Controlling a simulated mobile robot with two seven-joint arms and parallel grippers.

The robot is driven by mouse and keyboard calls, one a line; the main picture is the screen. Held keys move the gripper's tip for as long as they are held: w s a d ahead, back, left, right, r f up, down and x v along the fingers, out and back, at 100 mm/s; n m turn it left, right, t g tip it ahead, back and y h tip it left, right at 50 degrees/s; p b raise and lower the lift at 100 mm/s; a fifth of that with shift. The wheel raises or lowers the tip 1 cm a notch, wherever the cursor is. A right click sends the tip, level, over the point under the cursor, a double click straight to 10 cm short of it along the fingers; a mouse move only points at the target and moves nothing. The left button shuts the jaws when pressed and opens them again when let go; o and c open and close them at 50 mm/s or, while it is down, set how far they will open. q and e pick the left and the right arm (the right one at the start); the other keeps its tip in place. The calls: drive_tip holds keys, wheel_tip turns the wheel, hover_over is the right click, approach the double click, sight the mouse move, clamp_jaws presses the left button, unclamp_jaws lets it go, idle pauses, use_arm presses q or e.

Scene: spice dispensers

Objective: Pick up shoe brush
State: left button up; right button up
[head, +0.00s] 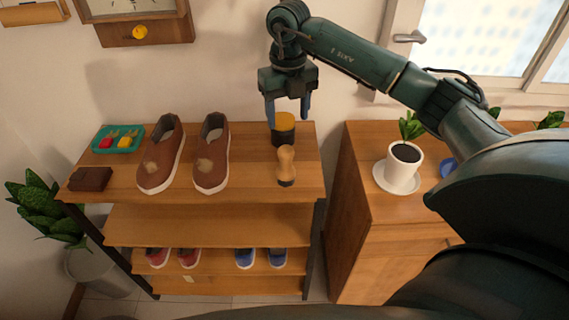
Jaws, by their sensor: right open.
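The shoe brush (286,163) has a light wooden handle and a dark lower end. It is near the right end of the shoe rack's top shelf (240,185), in front of a dark round tin with a yellow-orange top (284,122). My right gripper (287,114) is open and empty, with its fingers pointing down. In the picture its fingertips lie to either side of the tin's top, above and behind the brush; I cannot tell how high they are. My left gripper is not in view.
Brown shoes (212,160) with pale patches stand left of the brush. A teal tray (118,139) and a dark brown block (91,179) are at the left end. A potted plant (403,165) stands on the cabinet to the right. The shelf's front right is clear.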

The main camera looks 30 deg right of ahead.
sight(286, 149)
wheel_tip(286, 149, down, 6)
drive_tip(key=shift+a+f, duration=0.1)
drive_tip(key=shift+f, duration=0.1)
drive_tip(key=f, duration=0.1)
drive_tip(key=f+p, duration=0.1)
drive_tip(key=f, duration=0.2)
drive_tip(key=shift+s+a+f+p, duration=0.1)
drive_tip(key=shift+s+a+p, duration=0.25)
drive_tip(key=shift+s+a, duration=0.05)
drive_tip(key=shift+f, duration=0.55)
drive_tip(key=shift+c, duration=0.4)
drive_tip(key=c, duration=1)
